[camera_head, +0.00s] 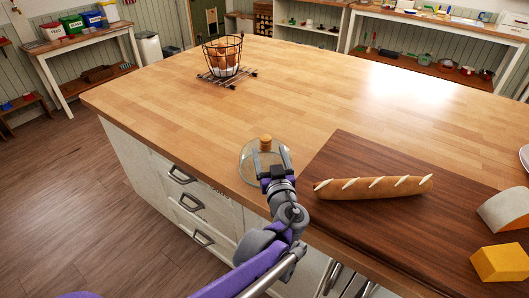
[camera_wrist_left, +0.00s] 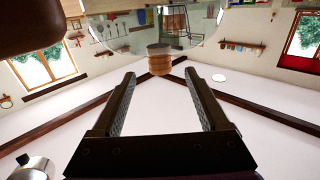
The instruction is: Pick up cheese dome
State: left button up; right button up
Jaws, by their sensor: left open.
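The cheese dome (camera_head: 246,166) is clear glass with a wooden knob (camera_head: 265,143) on top. It stands on the island near its front edge, left of the dark board. My left gripper (camera_head: 271,154) is open at the dome, its two fingers pointing toward the knob. In the left wrist view, the knob (camera_wrist_left: 160,63) shows just past the open fingertips (camera_wrist_left: 160,76), centred between them, with the glass (camera_wrist_left: 120,27) behind it. The gripper holds nothing. It partly hides the dome in the head view. My right gripper is not in view.
The dark board (camera_head: 345,232) lies right of the dome, bearing a baguette (camera_head: 372,187), a yellow block (camera_head: 501,263) and a pale wedge (camera_head: 506,210). A wire basket (camera_head: 222,57) stands on a rack at the back left. The worktop (camera_head: 300,95) between is clear.

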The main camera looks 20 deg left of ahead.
aim_at(266, 145)
pick_arm(q)
jog(key=shift+x, duration=3.2)
jog(key=shift+s+f, duration=0.1)
jog(key=shift+f, duration=0.05)
grip_shut()
